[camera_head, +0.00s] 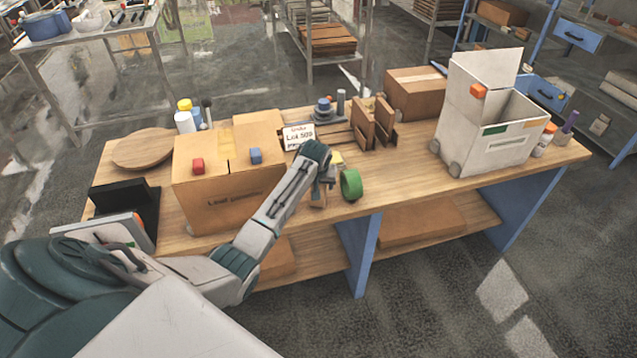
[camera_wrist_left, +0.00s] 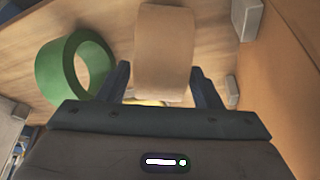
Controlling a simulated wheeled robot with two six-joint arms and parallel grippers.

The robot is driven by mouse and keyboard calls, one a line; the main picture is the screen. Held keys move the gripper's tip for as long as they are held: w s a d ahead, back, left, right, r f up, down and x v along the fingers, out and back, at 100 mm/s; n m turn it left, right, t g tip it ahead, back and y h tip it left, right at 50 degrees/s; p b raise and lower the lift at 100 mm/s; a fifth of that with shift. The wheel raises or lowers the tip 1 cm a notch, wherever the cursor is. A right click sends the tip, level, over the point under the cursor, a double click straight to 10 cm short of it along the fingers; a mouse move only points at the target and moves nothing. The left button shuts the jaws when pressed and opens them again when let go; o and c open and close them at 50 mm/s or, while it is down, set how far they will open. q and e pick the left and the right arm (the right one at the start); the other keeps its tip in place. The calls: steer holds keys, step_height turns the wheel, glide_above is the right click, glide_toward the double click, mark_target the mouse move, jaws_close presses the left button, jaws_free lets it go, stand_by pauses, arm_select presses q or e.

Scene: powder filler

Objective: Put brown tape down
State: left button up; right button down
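My left gripper (camera_head: 322,178) reaches down over the front middle of the wooden table. In the left wrist view, its two fingers (camera_wrist_left: 162,72) stand close along both sides of the brown tape (camera_wrist_left: 164,45) and appear shut on it. The brown tape also shows in the head view (camera_head: 318,196), low under the gripper near the table's front edge and partly hidden. I cannot tell whether it touches the table. A green tape roll (camera_head: 351,185) stands just to the right, and in the left wrist view (camera_wrist_left: 75,65) it is left of the fingers. My right gripper is not in view.
A cardboard box (camera_head: 225,195) with a red and a blue block on top stands left of the gripper. A label sign (camera_head: 298,137) and brown dividers (camera_head: 373,125) are behind. A white bin (camera_head: 487,125) stands at right. Table (camera_head: 405,180) right of the green tape is clear.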

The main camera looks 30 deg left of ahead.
arm_select(q)
steer(key=shift+r, duration=0.1)
steer(key=shift+r, duration=0.2)
steer(key=b+v, duration=0.2)
steer(key=v, duration=0.9)
steer(key=shift+s+r, duration=0.25)
steer(key=shift+r, duration=0.05)
steer(key=shift+d, duration=0.1)
